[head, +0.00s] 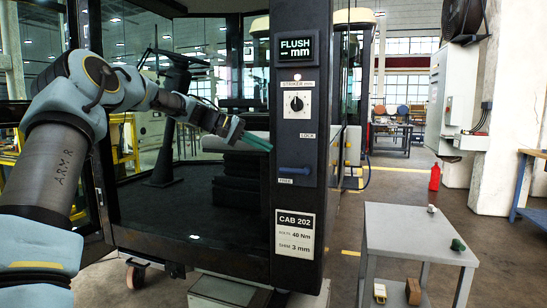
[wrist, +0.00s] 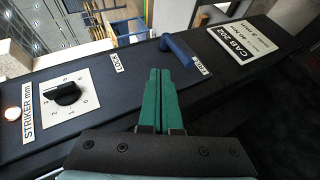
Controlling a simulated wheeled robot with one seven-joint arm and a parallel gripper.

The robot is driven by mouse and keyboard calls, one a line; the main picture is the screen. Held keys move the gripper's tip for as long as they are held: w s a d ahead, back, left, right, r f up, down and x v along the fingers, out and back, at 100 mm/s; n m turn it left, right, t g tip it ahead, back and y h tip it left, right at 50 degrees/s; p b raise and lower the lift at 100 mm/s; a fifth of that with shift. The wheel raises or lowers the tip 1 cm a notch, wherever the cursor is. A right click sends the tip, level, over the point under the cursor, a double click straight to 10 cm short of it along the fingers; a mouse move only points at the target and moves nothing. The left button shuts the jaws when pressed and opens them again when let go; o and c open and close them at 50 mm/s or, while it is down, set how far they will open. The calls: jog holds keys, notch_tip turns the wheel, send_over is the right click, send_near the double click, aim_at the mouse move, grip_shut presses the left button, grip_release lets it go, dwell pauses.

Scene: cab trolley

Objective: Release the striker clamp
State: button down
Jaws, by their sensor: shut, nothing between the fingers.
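The clamp's blue lever (head: 294,170) is on the dark cab post (head: 301,220), below the LOCK label (head: 307,135). It lies about level, with its left end just above the FREE label (head: 285,181). In the wrist view the blue lever (wrist: 182,48) has one end beside the FREE label (wrist: 201,67), away from the LOCK label (wrist: 117,62). My gripper (head: 270,148), with green fingers, is in front of the post, above and left of the lever. In the wrist view my gripper (wrist: 159,72) is shut and empty, its tips apart from the lever.
Above the lever is the STRIKER mm dial (head: 297,104) with a black knob, and a FLUSH display (head: 296,48) showing dashes. A CAB 202 plate (head: 294,235) is below. A grey trolley (head: 415,240) with small items stands at right. Open floor lies behind it.

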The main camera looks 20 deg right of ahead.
jog(key=v, duration=0.4)
jog(key=shift+w+a+r+b, duration=0.1)
jog(key=shift+w+a+b, duration=0.05)
jog(key=shift+a+b, duration=0.25)
jog(key=s+a+f+n+t+y+p, duration=0.1)
jog(key=s+a+f+y, duration=0.3)
jog(key=a+f, duration=0.25)
jog(key=s+a+f+n+t+y, duration=0.1)
jog(key=s+a+f+t+y, duration=0.2)
jog(key=a+f, duration=0.4)
jog(key=s+a+f+n+y, duration=0.1)
jog(key=s+a+f, duration=0.3)
jog(key=s+a, duration=0.5)
jog(key=s+a+f+n+y+p, duration=0.1)
jog(key=s+a+f+y, duration=0.3)
jog(key=s+a, duration=0.6)
jog(key=a+f, duration=0.1)
jog(key=a, duration=0.2)
jog(key=shift+f, duration=0.3)
